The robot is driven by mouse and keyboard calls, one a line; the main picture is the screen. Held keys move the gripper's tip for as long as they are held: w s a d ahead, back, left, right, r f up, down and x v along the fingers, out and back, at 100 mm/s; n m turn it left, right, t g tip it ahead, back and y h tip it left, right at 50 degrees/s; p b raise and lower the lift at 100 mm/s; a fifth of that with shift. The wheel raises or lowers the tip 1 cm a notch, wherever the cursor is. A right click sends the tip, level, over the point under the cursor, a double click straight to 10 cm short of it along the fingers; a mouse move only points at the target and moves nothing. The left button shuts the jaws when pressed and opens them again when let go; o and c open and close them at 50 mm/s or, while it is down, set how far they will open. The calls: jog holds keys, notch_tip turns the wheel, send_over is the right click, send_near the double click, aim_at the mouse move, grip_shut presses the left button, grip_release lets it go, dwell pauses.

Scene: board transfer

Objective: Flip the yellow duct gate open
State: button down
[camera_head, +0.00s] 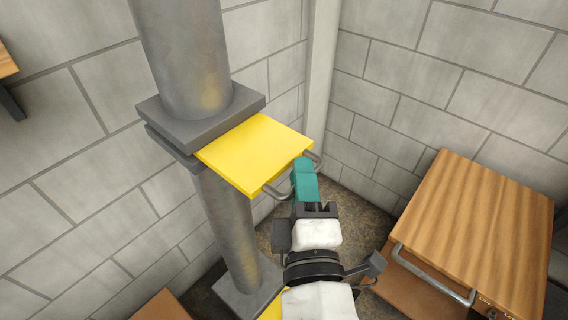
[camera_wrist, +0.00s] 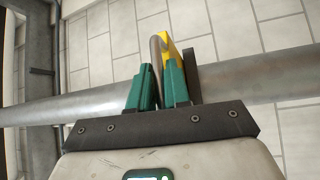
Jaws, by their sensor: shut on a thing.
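The yellow duct gate (camera_head: 254,152) is a flat plate that sticks out to the right from between two grey flanges on the vertical duct in the head view. A grey bar handle (camera_head: 277,189) runs along its outer edge. My gripper (camera_head: 303,168) is at this handle, with its teal fingers covering the handle's middle. In the wrist view the fingers (camera_wrist: 164,85) are shut on the grey handle (camera_wrist: 156,56), which stands between them. The gate shows there edge-on as a narrow yellow strip (camera_wrist: 171,49). The handle part inside the grip is hidden.
The grey duct (camera_head: 186,55) stands against a block wall (camera_head: 75,130). A second yellow plate (camera_head: 272,309) shows lower on the duct, partly hidden by my arm. A wooden cabinet (camera_head: 480,220) with a metal handle stands at the right. Floor shows between it and the duct.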

jog(key=shift+s+d+f, duration=0.2)
jog(key=shift+s+d, duration=0.55)
jog(key=shift+d, duration=0.2)
jog(key=c, duration=1.2)
grip_release()
jog(key=shift+s+d+r, duration=0.1)
jog(key=shift+d, duration=0.05)
jog(key=s+d+f+b, duration=0.1)
jog(key=s+b, duration=0.2)
jog(key=s, duration=0.7)
jog(key=shift+s+f, duration=0.2)
jog(key=shift+s, duration=0.1)
jog(key=shift+d, duration=0.1)
